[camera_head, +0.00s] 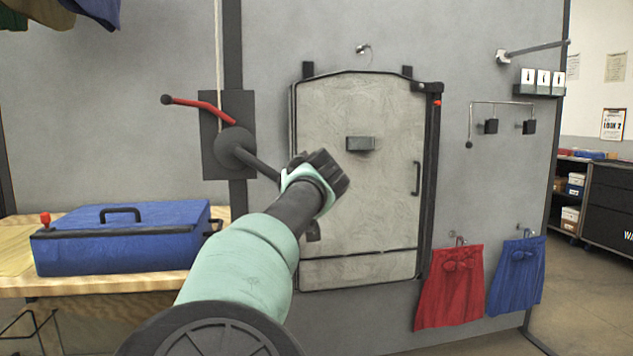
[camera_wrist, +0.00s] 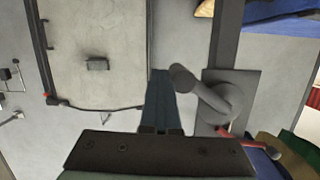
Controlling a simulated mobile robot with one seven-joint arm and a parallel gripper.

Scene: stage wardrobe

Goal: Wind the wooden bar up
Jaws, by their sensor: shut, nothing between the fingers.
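No wooden bar shows in either view. A winch (camera_head: 233,143) with a round grey hub is on a dark wall plate, below a pale rope (camera_head: 218,60) running up out of view. Its grey crank arm (camera_head: 260,166) slants down right, its end hidden behind my gripper (camera_head: 332,172). In the wrist view my gripper (camera_wrist: 160,98) is shut and empty. The crank's knobbed end (camera_wrist: 182,77) appears just right of the fingers; I cannot tell if they touch.
A pale hatch door (camera_head: 365,230) with a grey block and handle is behind my gripper. A blue case (camera_head: 120,240) stands on a wooden table at left. Red (camera_head: 450,288) and blue (camera_head: 516,276) cloths hang at right. Garments (camera_head: 60,12) hang at top left.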

